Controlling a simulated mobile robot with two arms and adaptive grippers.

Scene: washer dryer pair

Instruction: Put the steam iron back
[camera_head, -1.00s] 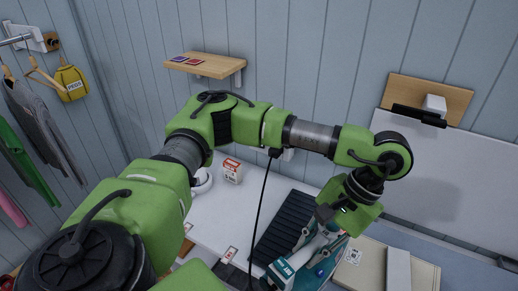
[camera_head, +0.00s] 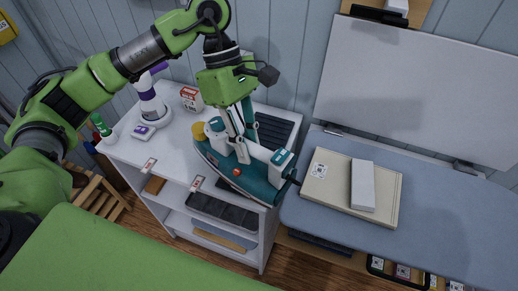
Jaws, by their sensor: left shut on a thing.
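The steam iron (camera_head: 262,182), teal and white with a red dot and a yellow part at its left end, is in the middle of the head view. My left gripper (camera_head: 238,148) is above it, shut on its white upper part. The iron is over the front right of a white cabinet top (camera_head: 162,158). It covers part of a dark ribbed mat (camera_head: 278,130) there. I cannot tell whether its base touches the surface. My right gripper is not in view.
A purple-and-white bottle (camera_head: 150,104) and a small red-and-white box (camera_head: 192,98) stand behind left on the cabinet. At right, an ironing board (camera_head: 440,215) bears a beige flat pad (camera_head: 325,198) with a white block (camera_head: 362,186). A white panel (camera_head: 420,85) stands behind.

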